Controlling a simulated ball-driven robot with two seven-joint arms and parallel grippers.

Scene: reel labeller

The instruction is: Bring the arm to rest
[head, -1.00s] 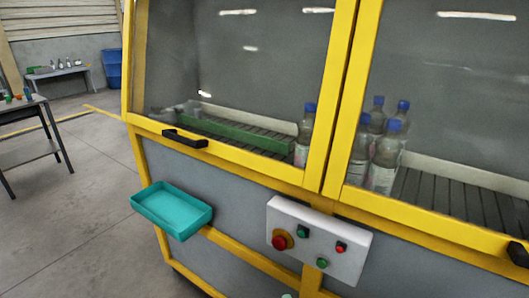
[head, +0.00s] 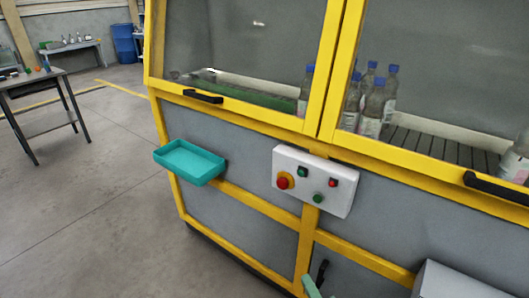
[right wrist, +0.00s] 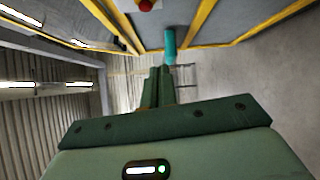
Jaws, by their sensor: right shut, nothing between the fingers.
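My right gripper (head: 321,272) shows only in part at the bottom edge of the head view, in front of the machine's lower panel and below the control box. In the right wrist view its dark green fingers (right wrist: 158,88) are shut together with nothing between them. They point towards the yellow-framed machine, and the teal tray shows beyond their tips. The rest of the right arm is out of the head view. My left gripper is not in view.
The yellow-framed machine (head: 255,120) fills the middle and right. A teal tray (head: 190,163) and a white control box (head: 315,181) with buttons stick out from its front. A grey box (head: 465,283) stands at bottom right. Open floor (head: 90,210) lies left, with a table (head: 48,130).

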